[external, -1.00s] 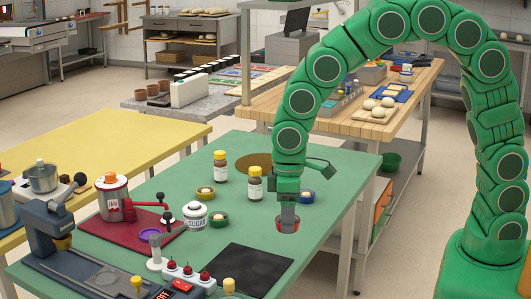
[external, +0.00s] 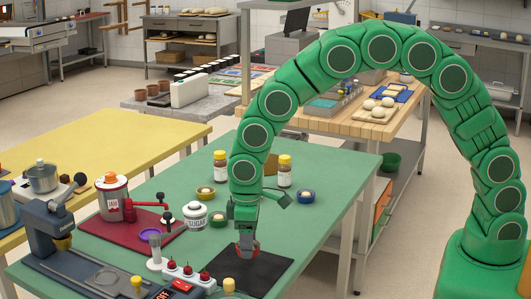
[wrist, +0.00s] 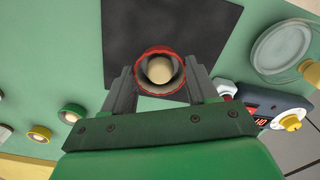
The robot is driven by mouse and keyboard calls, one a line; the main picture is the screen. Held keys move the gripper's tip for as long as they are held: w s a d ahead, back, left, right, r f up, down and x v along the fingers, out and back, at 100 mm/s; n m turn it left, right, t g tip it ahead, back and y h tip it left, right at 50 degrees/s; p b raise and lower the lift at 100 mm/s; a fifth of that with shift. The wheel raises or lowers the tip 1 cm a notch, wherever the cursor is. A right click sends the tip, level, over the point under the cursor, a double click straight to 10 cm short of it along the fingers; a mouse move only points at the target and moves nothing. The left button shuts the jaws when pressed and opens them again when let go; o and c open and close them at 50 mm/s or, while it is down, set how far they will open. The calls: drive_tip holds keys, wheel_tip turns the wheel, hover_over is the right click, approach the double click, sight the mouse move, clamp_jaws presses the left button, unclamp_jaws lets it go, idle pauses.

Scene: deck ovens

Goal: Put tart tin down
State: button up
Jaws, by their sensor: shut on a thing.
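The tart tin (wrist: 139,63) has a red rim and a grey inside, with a pale round ball in it. My gripper (wrist: 160,84) is shut on it, one finger on each side. In the external view my gripper (external: 246,246) points down at the black square mat (external: 262,272) on the green table, and the tin's red side (external: 255,248) shows between the fingers. In the wrist view the tin overlaps the near edge of the mat (wrist: 190,28). I cannot tell whether the tin touches the mat or hangs just above it.
A white sugar jar (external: 196,215) and a green ring-shaped dish (external: 219,221) stand left of my gripper. A device with red knobs (external: 187,273) is at the front left. Two yellow-capped bottles (external: 284,172) stand farther back. The green table's right side (external: 335,190) is clear.

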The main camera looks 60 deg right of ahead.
drive_tip(key=shift+w+a+f, duration=0.15)
drive_tip(key=shift+w+f, duration=0.25)
drive_tip(key=shift+f, duration=1.55)
drive_tip(key=shift+f, duration=0.15)
drive_tip(key=o, duration=1.1)
drive_tip(key=shift+c, duration=0.2)
